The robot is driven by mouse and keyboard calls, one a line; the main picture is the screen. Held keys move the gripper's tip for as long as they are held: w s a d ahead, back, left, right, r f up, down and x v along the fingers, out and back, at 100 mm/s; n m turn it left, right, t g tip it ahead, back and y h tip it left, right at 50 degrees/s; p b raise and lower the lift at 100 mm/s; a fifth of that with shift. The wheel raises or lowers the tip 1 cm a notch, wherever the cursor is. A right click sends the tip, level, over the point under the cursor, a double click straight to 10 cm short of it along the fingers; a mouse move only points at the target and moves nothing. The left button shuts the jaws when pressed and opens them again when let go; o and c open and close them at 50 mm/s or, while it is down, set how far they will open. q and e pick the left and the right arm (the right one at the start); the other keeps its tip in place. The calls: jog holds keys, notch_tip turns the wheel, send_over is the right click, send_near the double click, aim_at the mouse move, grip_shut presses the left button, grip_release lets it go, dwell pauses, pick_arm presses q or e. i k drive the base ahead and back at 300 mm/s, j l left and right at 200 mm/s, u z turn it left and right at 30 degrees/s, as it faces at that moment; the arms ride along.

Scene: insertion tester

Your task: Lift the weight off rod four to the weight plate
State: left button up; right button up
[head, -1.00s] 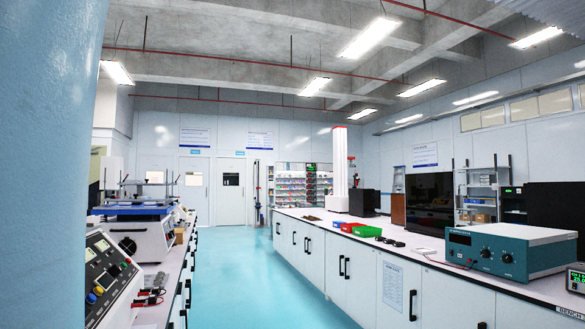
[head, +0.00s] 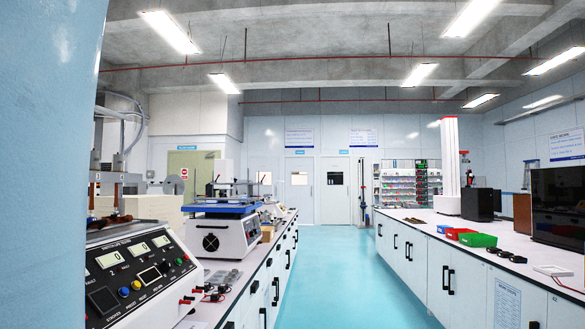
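I cannot make out the weight, rod four or the weight plate in the head view. A bench instrument (head: 130,268) with lit number displays, knobs and coloured buttons stands at the front left. Metal posts and a clamp-like frame (head: 112,180) rise behind its panel, partly cut off by a pale blue surface at the left edge. A second machine (head: 222,232) with a blue top plate and a raised frame stands farther along the same bench. Neither of my grippers is in view.
A blue floor aisle (head: 335,270) runs clear between the left bench and the right bench (head: 440,250). Red and green bins (head: 478,240), a white column (head: 450,160) and dark boxes stand on the right bench. A pale blue surface (head: 45,160) blocks the far left.

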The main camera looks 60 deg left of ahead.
aim_at(117, 159)
jog(key=i+u, duration=0.15)
jog(key=u, duration=0.3)
jog(key=i+u, duration=0.15)
jog(key=u, duration=0.3)
jog(key=i+u, duration=0.15)
jog(key=u, duration=0.3)
jog(key=i+l+u, duration=0.15)
jog(key=u, duration=0.3)
jog(key=i+l+u, duration=0.1)
jog(key=u, duration=0.3)
